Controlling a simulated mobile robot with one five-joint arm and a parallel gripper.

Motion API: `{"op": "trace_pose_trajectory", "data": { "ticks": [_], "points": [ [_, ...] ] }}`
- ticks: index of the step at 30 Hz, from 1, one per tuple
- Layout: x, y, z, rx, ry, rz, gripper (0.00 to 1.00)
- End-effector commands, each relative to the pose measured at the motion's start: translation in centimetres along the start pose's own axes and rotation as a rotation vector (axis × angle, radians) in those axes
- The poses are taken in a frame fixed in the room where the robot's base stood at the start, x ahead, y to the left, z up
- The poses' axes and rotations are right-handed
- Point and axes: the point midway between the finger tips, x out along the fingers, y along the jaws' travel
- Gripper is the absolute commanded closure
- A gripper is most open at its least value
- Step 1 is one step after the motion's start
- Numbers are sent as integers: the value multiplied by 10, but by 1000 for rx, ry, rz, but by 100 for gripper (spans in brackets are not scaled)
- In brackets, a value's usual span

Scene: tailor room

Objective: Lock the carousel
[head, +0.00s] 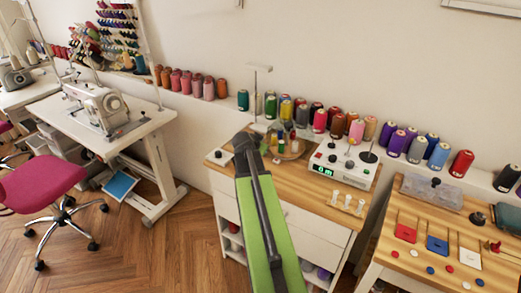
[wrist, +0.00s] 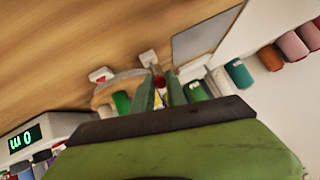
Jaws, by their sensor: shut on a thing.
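The carousel (head: 290,155) is a round wooden disc with several small thread spools, on the wooden top of the middle cabinet. It also shows in the wrist view (wrist: 107,94), with a green spool (wrist: 122,103) at its near side. My gripper (wrist: 160,92) is over the carousel's edge, its fingers close together around a small red piece (wrist: 159,81). Whether this red piece is the carousel's lock is not clear. White blocks (wrist: 101,75) (wrist: 148,58) stand by the rim. In the head view my green arm hides part of the cabinet top and the gripper's tip.
A white box with a green display (head: 340,165) stands right of the carousel. A rack of white pegs (head: 347,203) is in front of it. Large thread cones (head: 320,120) line the wall ledge behind. The cabinet top's front left is mostly clear.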

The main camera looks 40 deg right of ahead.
Motion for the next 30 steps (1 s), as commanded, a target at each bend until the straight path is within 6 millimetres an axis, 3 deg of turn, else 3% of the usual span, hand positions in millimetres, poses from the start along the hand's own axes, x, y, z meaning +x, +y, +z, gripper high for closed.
{"op": "trace_pose_trajectory", "data": {
  "ticks": [16,17,21,30],
  "points": [
    [-1,2,1,-4,22,-1,100],
    [-1,2,1,-4,22,-1,80],
    [-1,1,1,-5,22,-2,62],
    [-2,0,1,-5,22,-5,61]
  ]
}}
